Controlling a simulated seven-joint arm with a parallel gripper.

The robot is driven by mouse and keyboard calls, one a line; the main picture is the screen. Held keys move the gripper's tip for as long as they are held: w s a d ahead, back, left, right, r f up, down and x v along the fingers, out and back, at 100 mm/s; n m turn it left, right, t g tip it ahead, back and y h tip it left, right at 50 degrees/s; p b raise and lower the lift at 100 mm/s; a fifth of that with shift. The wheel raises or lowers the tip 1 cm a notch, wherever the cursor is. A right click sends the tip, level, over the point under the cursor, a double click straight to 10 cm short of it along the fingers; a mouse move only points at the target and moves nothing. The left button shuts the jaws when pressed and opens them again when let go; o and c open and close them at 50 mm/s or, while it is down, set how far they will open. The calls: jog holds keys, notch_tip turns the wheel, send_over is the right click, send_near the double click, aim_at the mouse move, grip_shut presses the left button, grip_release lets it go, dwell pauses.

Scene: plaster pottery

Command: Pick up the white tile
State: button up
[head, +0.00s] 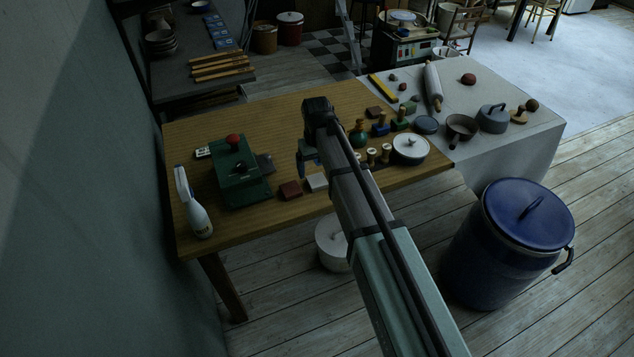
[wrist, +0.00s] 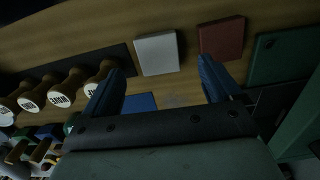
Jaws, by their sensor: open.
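The white tile (wrist: 157,54) lies flat on the wooden table in the wrist view, ahead of my gripper (wrist: 160,82) and between the lines of its two blue fingers. My gripper is open and empty, and the fingers stand apart from the tile. In the head view the white tile (head: 317,183) shows near the table's front edge, partly hidden by my arm. My gripper (head: 306,168) hangs over the table just behind it, mostly hidden by the arm.
A dark red tile (wrist: 222,38) lies right of the white one, with a green box (head: 238,172) beyond. Several wooden stamps (wrist: 62,88) stand to the left on a dark strip. A blue tile (wrist: 139,103) lies under my gripper.

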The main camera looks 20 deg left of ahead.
aim_at(317, 180)
jog(key=shift+w+f, duration=0.2)
jog(key=shift+f, duration=2.4)
jog(key=c, duration=1.2)
